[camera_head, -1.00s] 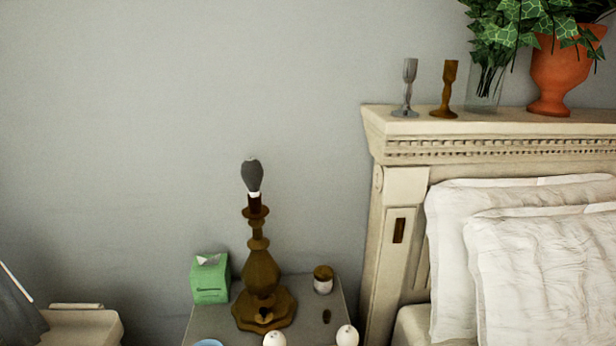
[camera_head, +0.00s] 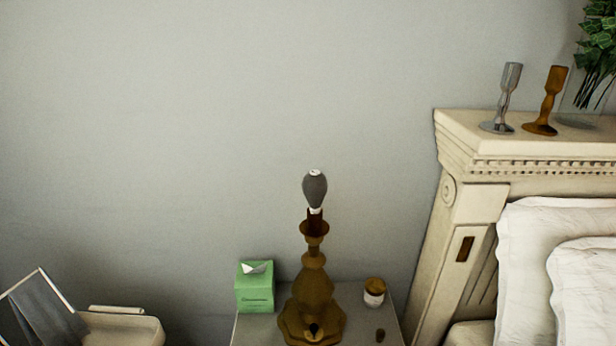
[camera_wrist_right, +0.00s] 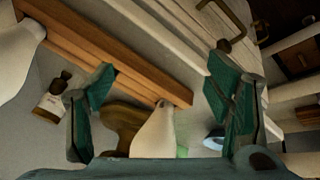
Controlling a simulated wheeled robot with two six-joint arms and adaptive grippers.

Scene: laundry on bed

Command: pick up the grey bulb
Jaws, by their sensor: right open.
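The grey bulb (camera_head: 314,189) stands upright on top of a brown turned lamp stand (camera_head: 313,285) in the head view. It has a light tip and a pale collar at its foot. My right gripper (camera_wrist_right: 160,105) shows only in the right wrist view. Its green-padded fingers are wide apart with nothing gripped. A pale bottle-shaped thing (camera_wrist_right: 155,137) and a brown rounded piece (camera_wrist_right: 122,118) show between and beyond the fingers. I cannot pick out the grey bulb in the wrist view. My left gripper is out of view.
A green tissue box (camera_head: 255,290) stands left of the lamp, and a small brown-topped jar (camera_head: 374,291) stands right of it. The wall space around the bulb is clear.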

